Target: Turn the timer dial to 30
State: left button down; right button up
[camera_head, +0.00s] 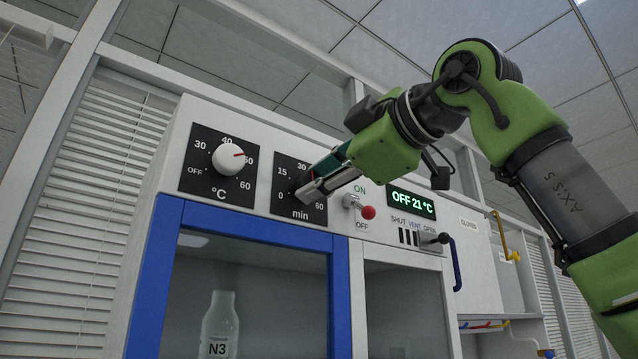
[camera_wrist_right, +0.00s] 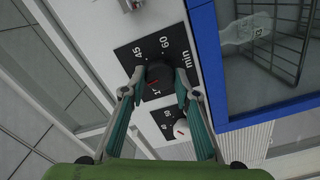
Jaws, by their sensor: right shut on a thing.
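The timer dial (camera_wrist_right: 158,75) is a black knob on a black plate (camera_head: 313,213) marked 0, 15, 30, 60 and "min". In the wrist view 45 and 60 show beyond the knob, and a small red mark shows on its near side. The exact number it points to cannot be told. My right gripper (camera_head: 312,184) reaches in from the right and is shut on the timer dial, one finger on each side in the wrist view (camera_wrist_right: 157,88). In the head view the fingers hide most of the knob. My left gripper is not in view.
To the right are a red-tipped toggle switch (camera_head: 367,212), a green display (camera_head: 412,203) reading OFF 21 °C and a vent lever (camera_head: 437,238). A blue-framed door (camera_head: 262,223) is below.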

jog(key=shift+m, duration=0.5)
jog(key=o, duration=1.1)
jog(key=v, duration=1.2)
